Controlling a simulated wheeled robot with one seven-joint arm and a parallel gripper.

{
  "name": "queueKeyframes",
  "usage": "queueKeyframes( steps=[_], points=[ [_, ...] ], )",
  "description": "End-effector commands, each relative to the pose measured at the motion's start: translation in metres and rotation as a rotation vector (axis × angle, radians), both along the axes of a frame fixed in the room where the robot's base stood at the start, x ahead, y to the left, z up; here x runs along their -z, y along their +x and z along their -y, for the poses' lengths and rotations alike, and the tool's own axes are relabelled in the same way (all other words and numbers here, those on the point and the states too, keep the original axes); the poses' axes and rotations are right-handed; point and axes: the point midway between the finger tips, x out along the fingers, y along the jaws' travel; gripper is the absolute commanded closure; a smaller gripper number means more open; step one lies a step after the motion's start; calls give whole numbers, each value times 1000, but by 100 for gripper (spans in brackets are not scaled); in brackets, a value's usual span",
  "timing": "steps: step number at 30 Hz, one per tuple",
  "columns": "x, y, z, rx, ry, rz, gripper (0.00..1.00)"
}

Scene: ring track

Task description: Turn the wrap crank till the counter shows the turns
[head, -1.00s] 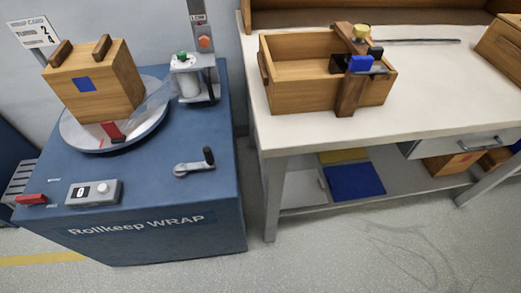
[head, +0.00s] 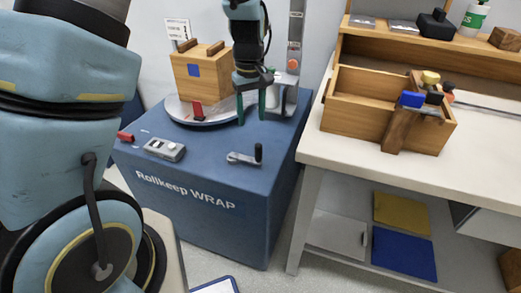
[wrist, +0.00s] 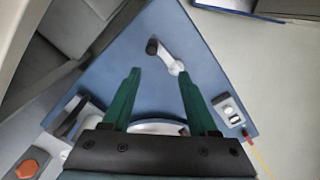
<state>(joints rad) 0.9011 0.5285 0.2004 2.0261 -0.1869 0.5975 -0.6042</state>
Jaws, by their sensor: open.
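The wrap crank (head: 241,158) is a grey arm with an upright black knob (head: 259,153), on top of the blue wrapping machine (head: 227,142). My gripper (head: 251,110) hangs above and behind the crank, fingers pointing down, open and empty. In the wrist view the crank (wrist: 171,60) and its knob (wrist: 152,46) lie beyond the green fingertips (wrist: 158,72), apart from them. The counter (head: 165,149) is a grey box at the machine's front left. It also shows in the wrist view (wrist: 228,108). Its figure is too small to read now.
A wooden crate (head: 200,72) stands on the round turntable (head: 182,112), with a red piece at the rim. A post with an orange button (head: 293,64) rises behind. At right, a workbench (head: 345,152) holds an open wooden box (head: 360,115).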

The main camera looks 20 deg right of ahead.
Motion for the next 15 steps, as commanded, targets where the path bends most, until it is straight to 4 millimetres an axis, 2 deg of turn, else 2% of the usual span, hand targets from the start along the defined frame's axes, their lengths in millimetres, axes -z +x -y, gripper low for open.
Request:
queueKeyframes(
  steps=[1,4,8,15],
  points=[
    [5,-3,10,2,5,-1,41],
    [11,-6,18,-4,9,-3,41],
    [23,-6,19,-6,11,-4,41],
    [67,-7,18,-6,12,-5,41]
  ],
)
